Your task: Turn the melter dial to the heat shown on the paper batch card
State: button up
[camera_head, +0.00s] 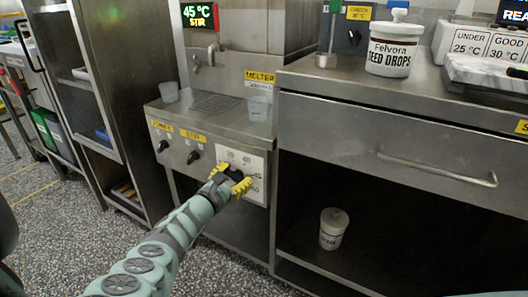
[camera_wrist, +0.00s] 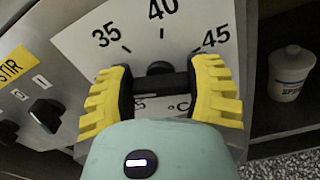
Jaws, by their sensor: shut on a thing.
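The melter dial's white scale plate (camera_head: 227,158) is on the front of the steel melter unit (camera_head: 196,122). In the wrist view, the scale plate (camera_wrist: 100,45) shows 35, 40 and 45 °C with tick marks. My gripper (camera_head: 233,184) is at the plate, its yellow fingers on both sides of the black dial knob (camera_wrist: 160,84). My gripper (camera_wrist: 163,90) is shut on the knob, whose grip lies nearly level across the picture. Its pointer is hard to make out. A screen (camera_head: 199,15) above the unit reads 45 °C STIR. I cannot make out a paper batch card.
Black POWER (camera_head: 163,146) and STIR (camera_head: 194,157) switches sit left of the dial. Clear cups (camera_head: 258,108) stand on the unit. A Felvora seed drops jar (camera_head: 391,50) stands on the right counter; a white tub (camera_head: 333,228) is on the shelf below.

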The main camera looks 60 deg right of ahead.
jog(key=shift+r, duration=0.1)
jog(key=o, duration=1.2)
